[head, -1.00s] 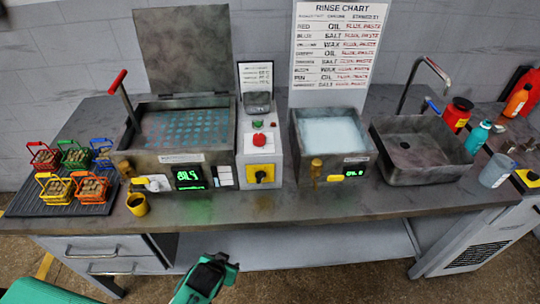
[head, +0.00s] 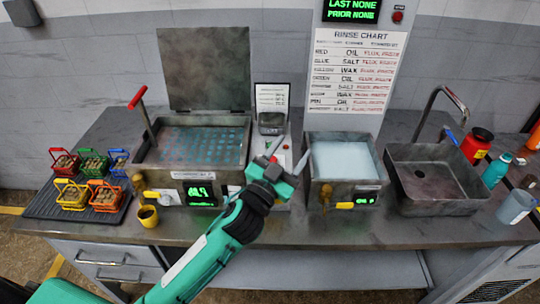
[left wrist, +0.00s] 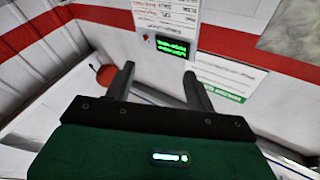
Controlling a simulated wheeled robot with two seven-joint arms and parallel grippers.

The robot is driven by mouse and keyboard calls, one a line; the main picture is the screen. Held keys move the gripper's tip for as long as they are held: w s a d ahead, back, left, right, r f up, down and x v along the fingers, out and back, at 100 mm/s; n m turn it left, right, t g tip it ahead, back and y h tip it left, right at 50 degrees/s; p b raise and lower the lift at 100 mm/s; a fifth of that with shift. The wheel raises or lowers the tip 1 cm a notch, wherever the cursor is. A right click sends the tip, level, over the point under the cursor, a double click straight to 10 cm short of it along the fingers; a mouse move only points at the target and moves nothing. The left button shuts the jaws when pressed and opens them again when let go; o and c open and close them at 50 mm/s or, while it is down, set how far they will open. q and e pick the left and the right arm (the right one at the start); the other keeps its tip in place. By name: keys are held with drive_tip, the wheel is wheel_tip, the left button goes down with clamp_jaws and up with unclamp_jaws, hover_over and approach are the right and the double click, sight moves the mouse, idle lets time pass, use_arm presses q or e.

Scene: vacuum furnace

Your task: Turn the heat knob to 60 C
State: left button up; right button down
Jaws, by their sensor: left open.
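The control box (head: 273,124) stands between the two baths. Its lower front, where a yellow-backed dark knob showed earlier, is now largely covered by my left arm and gripper. Which control is the heat knob I cannot tell from any label. My left gripper (head: 290,154) is open and empty in front of the box. In the left wrist view its fingers (left wrist: 159,82) are apart with nothing between them. My right gripper is out of view.
The right bath (head: 341,175) and a sink (head: 440,178) stand to the right. The rinse chart (head: 358,75) rises behind, below a green screen (head: 352,10).

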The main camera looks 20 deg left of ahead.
use_arm(q)
drive_tip(key=d+r+m+g+h, duration=0.6)
drive_tip(key=d+r+m+h, duration=0.2)
drive_tip(key=d+m+h, duration=0.3)
drive_tip(key=s+d+f+m+g+h, duration=0.1)
drive_tip(key=d+f+m+g, duration=0.1)
drive_tip(key=m+g, duration=0.45)
drive_tip(key=s+d+f+m+g, duration=0.1)
drive_tip(key=d+m+g, duration=0.2)
drive_tip(key=m+g, duration=0.35)
drive_tip(key=w+a+f+g+y, duration=0.1)
drive_tip(key=w+a+f+y, duration=0.45)
drive_tip(key=a+y, duration=0.3)
drive_tip(key=w+a+r+n+y, duration=0.25)
drive_tip(key=a+y, duration=0.25)
drive_tip(key=a, duration=0.3)
drive_tip(key=w+a+r+n+y, duration=0.1)
drive_tip(key=w+a+n+y, duration=0.2)
drive_tip(key=a, duration=0.5)
drive_tip(key=shift+m+y, duration=0.55)
drive_tip(key=shift+y, duration=0.1)
drive_tip(key=f+p, duration=0.1)
drive_tip(key=f, duration=0.3)
drive_tip(key=f+p, duration=0.2)
drive_tip(key=f, duration=0.2)
drive_tip(key=f+p, duration=0.2)
drive_tip(key=f, duration=0.3)
drive_tip(key=shift+d, duration=0.4)
drive_tip(key=shift+f, duration=0.6)
